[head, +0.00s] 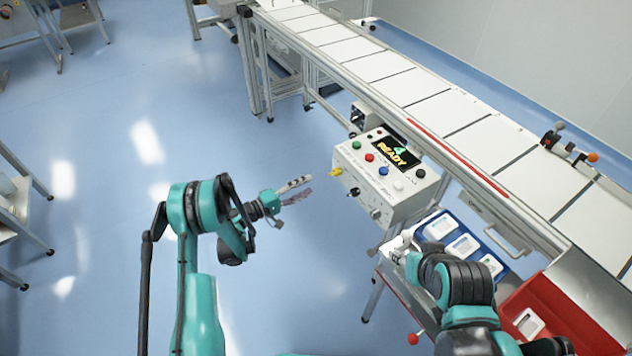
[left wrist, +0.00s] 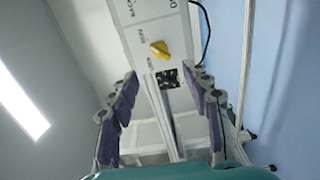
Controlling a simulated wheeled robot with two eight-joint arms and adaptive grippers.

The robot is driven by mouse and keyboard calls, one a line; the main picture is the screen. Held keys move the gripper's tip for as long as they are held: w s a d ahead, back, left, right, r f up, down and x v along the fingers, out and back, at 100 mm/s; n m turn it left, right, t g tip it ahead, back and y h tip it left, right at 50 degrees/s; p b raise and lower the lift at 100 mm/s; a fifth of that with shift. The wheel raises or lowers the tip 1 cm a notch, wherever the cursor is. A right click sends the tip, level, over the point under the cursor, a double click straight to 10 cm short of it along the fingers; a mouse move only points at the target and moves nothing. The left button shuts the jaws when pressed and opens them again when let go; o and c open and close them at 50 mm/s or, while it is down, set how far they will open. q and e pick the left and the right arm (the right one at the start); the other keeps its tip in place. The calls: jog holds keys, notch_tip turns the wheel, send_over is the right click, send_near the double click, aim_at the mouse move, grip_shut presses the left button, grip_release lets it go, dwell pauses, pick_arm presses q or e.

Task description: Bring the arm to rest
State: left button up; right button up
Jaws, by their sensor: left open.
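My left arm (head: 205,215) comes up from the bottom of the head view, and its left gripper (head: 297,190) is open and empty over the floor. It is apart from the control box (head: 395,190), to the box's left. In the left wrist view the two fingers of my left gripper (left wrist: 163,88) stand wide apart with nothing between them. The box's yellow knob (left wrist: 159,49) shows beyond them. My right arm (head: 455,280) is at the lower right, beside the blue tray. Its gripper is mostly hidden, and I cannot tell its jaws.
A blue tray (head: 425,222) with white pieces and a red bin (head: 545,290) sit at the right.

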pick_arm(q)
jog(key=shift+s+a, duration=0.25)
jog(key=shift+a, duration=0.05)
jog(key=shift+r, duration=0.1)
jog(key=s+d+r+m+g+y, duration=0.15)
jog(key=s+r+y, duration=0.25)
jog(key=r, duration=0.4)
jog(key=s+r+m+g+y, duration=0.25)
jog(key=s+r, duration=0.25)
jog(key=r, duration=0.3)
jog(key=s+a+r+m+y, duration=0.1)
jog(key=s+a+y, duration=0.3)
jog(key=s, duration=0.8)
jog(key=s+a+r+m+y, duration=0.1)
jog(key=s+a+y, duration=0.3)
jog(key=s, duration=0.7)
jog(key=shift+s+a+m+t, duration=0.35)
jog(key=shift+a+m, duration=0.15)
jog(key=shift+a, duration=0.25)
